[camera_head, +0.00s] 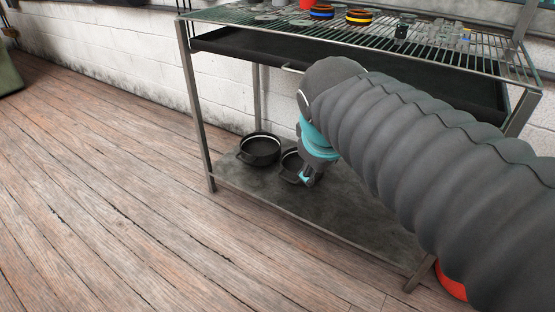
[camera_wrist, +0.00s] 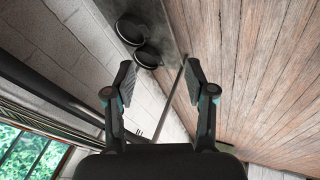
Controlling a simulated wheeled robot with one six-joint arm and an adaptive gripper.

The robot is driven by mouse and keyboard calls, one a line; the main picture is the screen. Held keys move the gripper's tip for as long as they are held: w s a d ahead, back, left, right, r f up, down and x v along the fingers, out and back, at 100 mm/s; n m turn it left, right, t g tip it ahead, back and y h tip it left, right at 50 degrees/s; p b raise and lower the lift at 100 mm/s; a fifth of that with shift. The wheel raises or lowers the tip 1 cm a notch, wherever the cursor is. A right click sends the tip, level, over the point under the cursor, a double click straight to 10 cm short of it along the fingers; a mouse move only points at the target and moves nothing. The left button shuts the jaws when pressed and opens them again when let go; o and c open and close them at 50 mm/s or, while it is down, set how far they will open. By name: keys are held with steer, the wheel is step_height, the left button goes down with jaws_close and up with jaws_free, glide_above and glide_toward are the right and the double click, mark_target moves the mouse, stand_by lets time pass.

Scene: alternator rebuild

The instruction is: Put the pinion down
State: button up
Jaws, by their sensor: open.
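My gripper (camera_head: 312,177) points down beside the wire-topped rack, at about the height of its low shelf. In the wrist view its two fingers (camera_wrist: 158,82) are spread wide apart with nothing between them. I cannot pick out the pinion for sure. Several small metal parts (camera_head: 463,36) lie on the rack's wire top (camera_head: 300,27), too small to tell apart. The insides of the pots below are dark, and I see no part in them.
Two black pots (camera_head: 260,149) stand on the rack's low shelf (camera_head: 350,215), the right one partly behind my gripper; they also show in the wrist view (camera_wrist: 148,57). A dark tray (camera_head: 240,45) hangs under the wire top. The wooden floor (camera_head: 100,180) at left is clear.

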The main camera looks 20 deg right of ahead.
steer(key=s+a+f+m+y, duration=0.2)
steer(key=s+a+f+m, duration=0.3)
steer(key=s+f, duration=0.1)
steer(key=shift+f+y, duration=0.25)
steer(key=shift+y, duration=0.05)
